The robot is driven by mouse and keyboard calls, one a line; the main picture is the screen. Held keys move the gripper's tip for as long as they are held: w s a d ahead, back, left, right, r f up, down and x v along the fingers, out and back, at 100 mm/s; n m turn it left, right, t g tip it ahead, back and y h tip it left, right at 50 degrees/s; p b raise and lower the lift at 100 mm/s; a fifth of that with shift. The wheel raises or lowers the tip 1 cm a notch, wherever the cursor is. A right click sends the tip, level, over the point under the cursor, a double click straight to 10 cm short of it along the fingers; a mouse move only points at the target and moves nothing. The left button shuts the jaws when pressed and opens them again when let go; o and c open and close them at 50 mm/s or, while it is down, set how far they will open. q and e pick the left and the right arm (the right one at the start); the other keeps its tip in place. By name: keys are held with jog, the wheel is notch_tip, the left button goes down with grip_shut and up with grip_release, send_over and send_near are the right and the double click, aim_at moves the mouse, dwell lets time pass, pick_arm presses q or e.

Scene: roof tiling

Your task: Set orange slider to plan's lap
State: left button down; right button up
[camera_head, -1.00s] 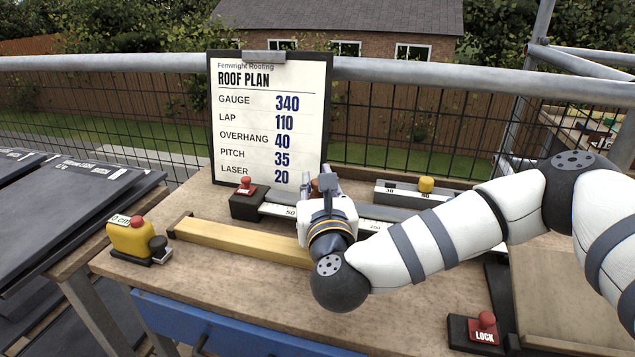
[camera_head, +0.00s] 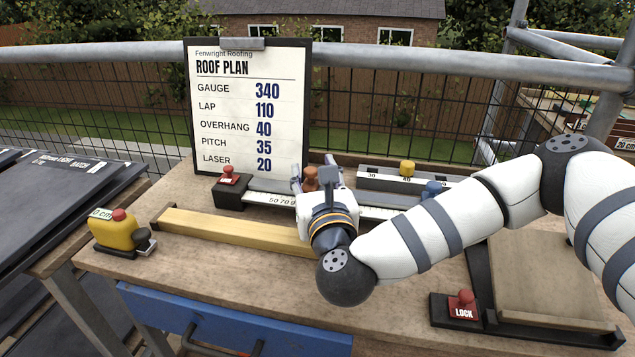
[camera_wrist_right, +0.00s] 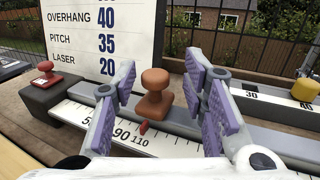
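The orange slider (camera_wrist_right: 154,95) is a rust-coloured knob on a rail with a white numbered scale (camera_wrist_right: 75,113). Its red pointer (camera_wrist_right: 144,127) is near the 90 and 110 marks. My right gripper (camera_wrist_right: 158,82) is open, with one purple-padded finger on each side of the knob and visible gaps to it. In the head view, the slider (camera_head: 311,178) shows between the fingers of my right gripper (camera_head: 313,176). The roof plan board (camera_head: 250,105) reads LAP 110. My left gripper is not in view.
A red-knobbed block (camera_head: 229,188) ends the rail at left. A second scale with a yellow knob (camera_head: 407,168) lies behind; a blue knob (camera_head: 432,188) is at right. A wooden batten (camera_head: 225,232), a yellow device (camera_head: 115,232) and a red LOCK knob (camera_head: 464,303) are nearer the front.

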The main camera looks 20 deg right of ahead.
jog(key=v, duration=1)
jog(key=shift+s+f, duration=0.1)
jog(key=shift+s, duration=0.45)
